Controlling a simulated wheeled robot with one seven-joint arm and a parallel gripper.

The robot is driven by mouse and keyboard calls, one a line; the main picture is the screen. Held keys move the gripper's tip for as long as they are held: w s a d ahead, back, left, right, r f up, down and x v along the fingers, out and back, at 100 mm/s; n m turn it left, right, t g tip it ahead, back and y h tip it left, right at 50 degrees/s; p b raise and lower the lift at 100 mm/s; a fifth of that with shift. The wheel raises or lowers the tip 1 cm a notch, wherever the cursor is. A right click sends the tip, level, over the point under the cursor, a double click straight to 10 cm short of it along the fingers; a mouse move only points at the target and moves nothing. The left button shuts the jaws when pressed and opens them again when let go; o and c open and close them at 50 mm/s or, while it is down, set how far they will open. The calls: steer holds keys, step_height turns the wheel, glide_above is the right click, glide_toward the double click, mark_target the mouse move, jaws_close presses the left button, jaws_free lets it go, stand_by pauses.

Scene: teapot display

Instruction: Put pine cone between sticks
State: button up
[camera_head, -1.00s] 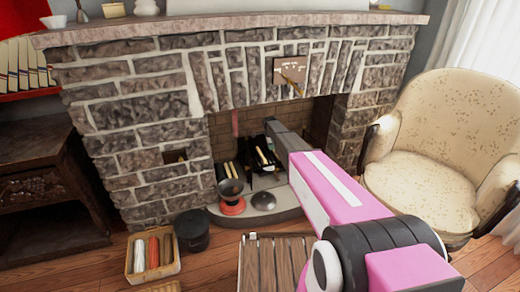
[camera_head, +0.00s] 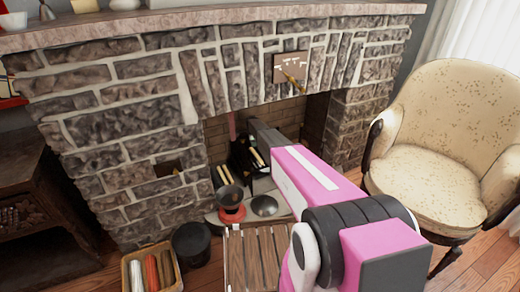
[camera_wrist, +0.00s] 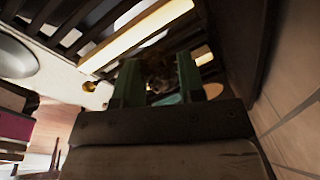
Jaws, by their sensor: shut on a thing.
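My gripper (camera_wrist: 160,82) shows its two green fingers in the wrist view, shut on the brown pine cone (camera_wrist: 158,67), which is dark and partly hidden between them. Pale sticks (camera_wrist: 140,34) lie on a dark slatted grate (camera_wrist: 75,38) just beyond the fingers. Another pale stick end (camera_wrist: 203,54) shows to the right of the cone. In the head view, my arm reaches into the fireplace, where pale sticks (camera_head: 257,157) lie on the black grate. The cone cannot be made out there. Whether the cone touches the sticks is unclear.
Fireplace brick wall (camera_wrist: 295,110) runs close along the wrist view's right side. A dark bowl on a red base (camera_head: 231,205) and a grey dome (camera_head: 264,206) stand on the hearth. A slatted wooden crate (camera_head: 256,262), black bucket (camera_head: 191,243) and armchair (camera_head: 430,170) are nearby.

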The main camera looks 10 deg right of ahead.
steer(key=w+d+f, duration=0.1)
steer(key=d+f, duration=0.1)
steer(key=d, duration=0.1)
steer(key=w+d+f, duration=0.1)
steer(key=shift+w+d+f, duration=0.15)
steer(key=shift+w+d, duration=0.15)
steer(key=shift+f, duration=1.95)
steer(key=shift+f, duration=0.15)
steer(key=o, duration=0.9)
step_height(320, 180, up, 11)
steer(key=s+a, duration=0.1)
steer(key=s, duration=0.1)
steer(key=s+r+n, duration=0.6)
steer(key=s+r, duration=0.1)
steer(key=s, duration=1.1)
steer(key=s+r+n+g, duration=0.1)
steer(key=s+r+n, duration=0.5)
steer(key=s, duration=1.2)
steer(key=s+d+r+n+y, duration=0.1)
steer(key=s+r+n, duration=0.5)
steer(key=s, duration=1.3)
steer(key=shift+s+d+r+g, duration=0.1)
steer(key=shift+r+g, duration=0.2)
steer(key=shift+r, duration=0.5)
